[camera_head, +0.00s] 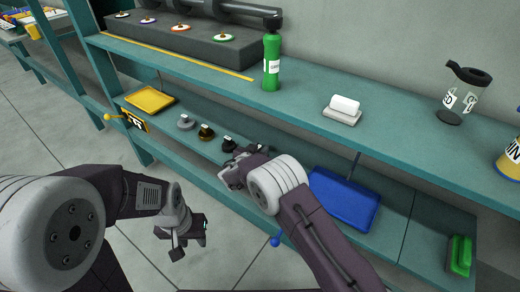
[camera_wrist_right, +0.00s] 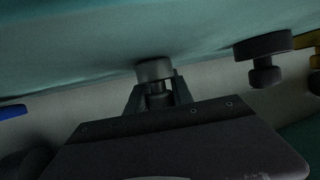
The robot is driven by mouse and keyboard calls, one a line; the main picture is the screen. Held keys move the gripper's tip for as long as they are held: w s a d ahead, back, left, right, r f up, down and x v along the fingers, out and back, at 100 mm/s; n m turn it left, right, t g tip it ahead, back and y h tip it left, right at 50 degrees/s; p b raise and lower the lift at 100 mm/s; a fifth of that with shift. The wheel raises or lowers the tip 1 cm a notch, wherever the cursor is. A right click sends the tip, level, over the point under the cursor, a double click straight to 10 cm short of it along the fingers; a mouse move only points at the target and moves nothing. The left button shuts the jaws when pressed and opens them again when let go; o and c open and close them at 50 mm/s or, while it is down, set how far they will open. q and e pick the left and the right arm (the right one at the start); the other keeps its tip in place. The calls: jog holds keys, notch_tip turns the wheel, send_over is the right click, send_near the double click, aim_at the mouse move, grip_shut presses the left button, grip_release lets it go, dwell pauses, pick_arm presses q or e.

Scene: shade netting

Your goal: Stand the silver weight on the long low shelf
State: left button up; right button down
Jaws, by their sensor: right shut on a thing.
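The long low shelf (camera_head: 388,232) is the teal lower board in the head view. My right gripper (camera_head: 232,176) is over it, beside a black weight (camera_head: 228,144). In the right wrist view it (camera_wrist_right: 157,100) is shut on the knob of a silver-grey weight (camera_wrist_right: 153,70). The weight's base faces the shelf surface; touching or just apart, I cannot tell. The gripper hides this weight in the head view. A brass weight (camera_head: 206,132) and another grey weight (camera_head: 186,122) stand further left. My left gripper (camera_head: 190,236) hangs in front of the shelf, apart from it; its fingers are unclear.
A yellow tray (camera_head: 150,99) lies left on the low shelf, a blue tray (camera_head: 343,198) right, and a green brush-like thing (camera_head: 459,255) at the far right.

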jog(key=shift+f, duration=0.1)
jog(key=c, duration=1.1)
grip_release()
jog(key=shift+r, duration=0.2)
jog(key=shift+s+a, duration=0.15)
jog(key=shift+s, duration=0.1)
jog(key=b+v, duration=0.2)
jog(key=v, duration=0.9)
jog(key=shift+s+r, duration=0.1)
jog(key=shift+s, duration=0.15)
